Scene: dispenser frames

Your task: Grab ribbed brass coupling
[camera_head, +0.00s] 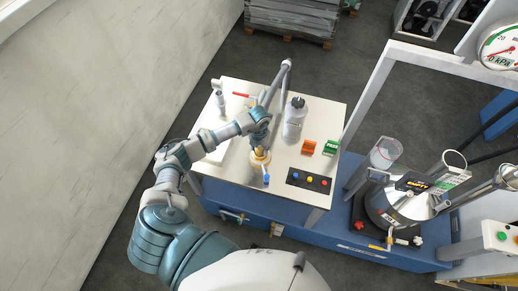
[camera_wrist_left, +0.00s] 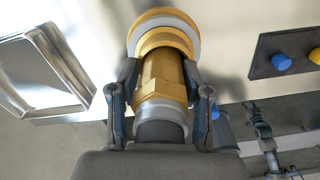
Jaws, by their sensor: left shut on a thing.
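The brass coupling (camera_wrist_left: 160,72) shows large in the left wrist view, with a wide round flange at its far end and a pale ring at its near end. My left gripper (camera_wrist_left: 158,92) is shut on it, one finger on each side of its body. In the head view the brass coupling (camera_head: 260,157) shows small near the front edge of the white table, below my left gripper (camera_head: 259,146). The gripper partly covers it there. I cannot tell whether it touches the table. My right gripper is not in view.
The white table (camera_head: 325,110) carries a grey bottle (camera_head: 294,121), orange (camera_head: 308,147) and green (camera_head: 330,147) blocks, and a black button panel (camera_head: 308,181). A metal tray (camera_wrist_left: 42,75) lies left of the coupling. A steel vessel (camera_head: 398,207) and frame stand at right.

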